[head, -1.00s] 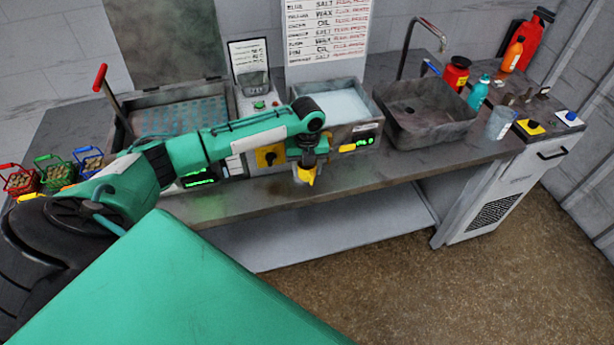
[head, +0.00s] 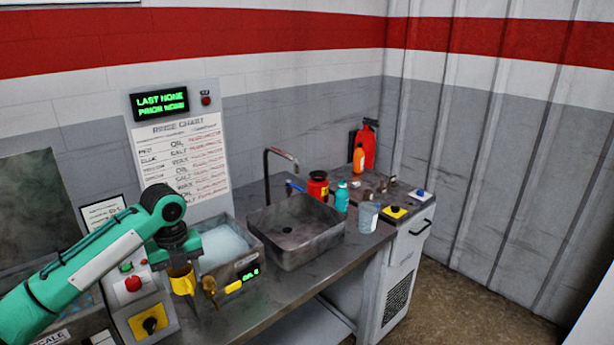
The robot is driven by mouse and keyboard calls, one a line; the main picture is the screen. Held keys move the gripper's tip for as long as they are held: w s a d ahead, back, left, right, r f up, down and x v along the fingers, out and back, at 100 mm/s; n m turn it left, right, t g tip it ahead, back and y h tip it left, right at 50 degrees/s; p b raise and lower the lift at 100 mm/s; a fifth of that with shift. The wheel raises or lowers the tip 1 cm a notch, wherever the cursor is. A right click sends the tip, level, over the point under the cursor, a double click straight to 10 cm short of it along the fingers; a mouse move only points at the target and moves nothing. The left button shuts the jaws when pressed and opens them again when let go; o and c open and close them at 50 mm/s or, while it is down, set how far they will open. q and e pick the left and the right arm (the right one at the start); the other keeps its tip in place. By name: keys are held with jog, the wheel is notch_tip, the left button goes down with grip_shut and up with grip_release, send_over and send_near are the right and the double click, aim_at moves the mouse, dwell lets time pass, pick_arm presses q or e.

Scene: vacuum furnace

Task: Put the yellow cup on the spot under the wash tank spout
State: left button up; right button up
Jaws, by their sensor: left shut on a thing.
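My left gripper (head: 179,262) points down and is shut on the yellow cup (head: 183,283), which looks roughly upright. The cup is in front of the tank with pale liquid (head: 222,248), above the counter's front part. A brass-coloured spout (head: 209,286) hangs at the tank's front, just right of the cup. I cannot tell whether cup and spout touch. The spot under the spout cannot be made out. My right gripper is not in view.
A grey sink (head: 295,238) with a tall tap (head: 270,165) is right of the tank. A red jar (head: 318,185), teal bottle (head: 342,197) and clear cup (head: 368,217) stand beyond it. A control box with a red button (head: 133,284) is left of the cup.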

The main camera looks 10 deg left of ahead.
pick_arm(q)
jog(key=shift+s+d+f+n, duration=0.25)
jog(key=shift+d+n, duration=0.2)
jog(key=shift+n, duration=0.25)
jog(key=s+d+f+n, duration=0.3)
jog(key=s+d+n, duration=0.3)
jog(key=n, duration=0.7)
jog(key=s+d+f+n, duration=0.3)
jog(key=s+d+n, duration=0.3)
jog(key=n, duration=0.7)
jog(key=shift+s+d+f, duration=0.3)
jog(key=shift+s+d, duration=0.1)
jog(key=shift+d, duration=0.65)
jog(key=shift+f, duration=0.1)
jog(key=shift+a, duration=0.1)
